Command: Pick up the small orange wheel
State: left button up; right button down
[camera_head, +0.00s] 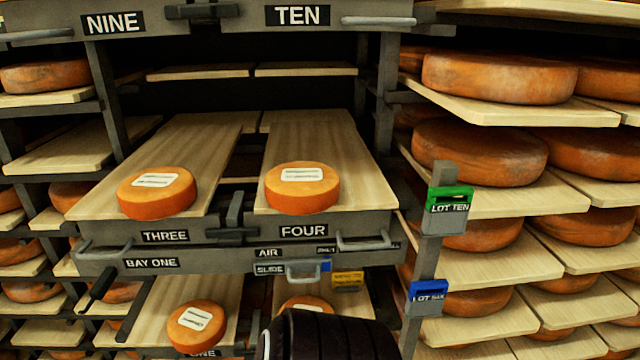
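Several small orange wheels with white labels are in view, and I cannot tell which one is meant. One small orange wheel (157,204) lies flat at the front of the board (190,145) marked THREE. Another small orange wheel (302,200) lies flat at the front of the board (320,135) marked FOUR. A third small wheel (197,341) lies on the lower left board. A fourth small wheel (307,303) on the lower right board is partly hidden by a dark rounded part at the bottom edge. Neither of my grippers is in view.
A grey front rail (215,258) with handles runs below the upper boards. A grey post (430,255) with green (447,206) and blue (428,297) lot tags stands to the right. Racks of large brown wheels (500,76) fill the right side. The upper boards are bare behind their wheels.

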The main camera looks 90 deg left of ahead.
aim_at(299, 188)
jog(key=u, duration=2.8)
jog(key=z, duration=4.25)
jog(key=u, duration=4.25)
